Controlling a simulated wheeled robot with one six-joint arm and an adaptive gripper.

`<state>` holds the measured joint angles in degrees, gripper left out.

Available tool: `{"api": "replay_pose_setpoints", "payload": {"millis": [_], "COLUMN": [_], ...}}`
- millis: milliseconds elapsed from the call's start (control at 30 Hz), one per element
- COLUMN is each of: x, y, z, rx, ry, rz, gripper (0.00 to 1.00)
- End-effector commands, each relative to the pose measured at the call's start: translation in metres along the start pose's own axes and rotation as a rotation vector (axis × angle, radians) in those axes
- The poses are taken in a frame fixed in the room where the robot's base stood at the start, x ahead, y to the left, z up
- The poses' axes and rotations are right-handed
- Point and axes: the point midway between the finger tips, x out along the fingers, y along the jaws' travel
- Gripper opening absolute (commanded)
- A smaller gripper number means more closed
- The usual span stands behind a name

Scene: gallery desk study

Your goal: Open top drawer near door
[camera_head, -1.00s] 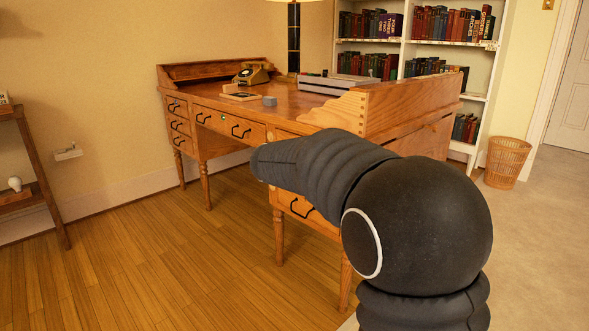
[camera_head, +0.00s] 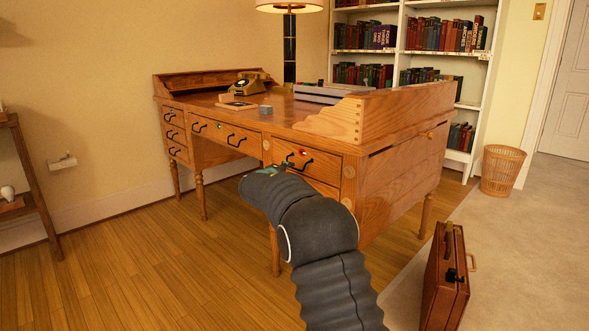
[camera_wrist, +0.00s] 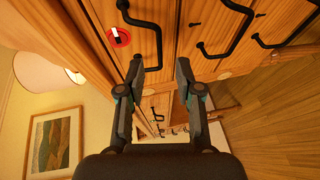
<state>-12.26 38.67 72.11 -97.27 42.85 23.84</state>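The wooden desk (camera_head: 405,165) has a right-hand pedestal on the door side. Its top drawer (camera_head: 328,165) looks shut, with a black bar handle (camera_head: 299,162) and a small red marker (camera_head: 303,152). In the wrist view the red marker (camera_wrist: 118,37) sits beside a black handle (camera_wrist: 158,45). My gripper (camera_head: 280,168) is just in front of this drawer, partly overlapping the view of its lower left. In the wrist view my gripper (camera_wrist: 159,68) has its fingers apart and empty. The handle's end shows near the left fingertip; I cannot tell whether they touch.
A brown briefcase (camera_head: 445,275) stands on the floor to the right of my arm. A wicker basket (camera_head: 501,170) stands near the door (camera_head: 572,95). A telephone (camera_head: 249,83) and a lamp (camera_head: 290,8) are on or behind the desk. The wooden floor at left is clear.

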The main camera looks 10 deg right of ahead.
Motion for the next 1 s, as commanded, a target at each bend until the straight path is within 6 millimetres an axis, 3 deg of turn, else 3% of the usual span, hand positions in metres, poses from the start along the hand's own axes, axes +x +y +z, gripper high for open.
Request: {"api": "replay_pose_setpoints", "payload": {"millis": [100,333,800,933,1000], "x": [0.023,0.051,0.061,0.061,0.061], "y": [0.001,0.001,0.000,0.000,0.000], "z": [0.001,0.000,0.001,0.001,0.001], "rx": [0.000,0.000,0.000,0.000,0.000], "ry": [-0.003,-0.001,0.000,0.000,0.000], "rz": [0.000,0.000,-0.001,-0.001,-0.001], "gripper": [0.35,0.35,0.35,0.05,0.00]}}
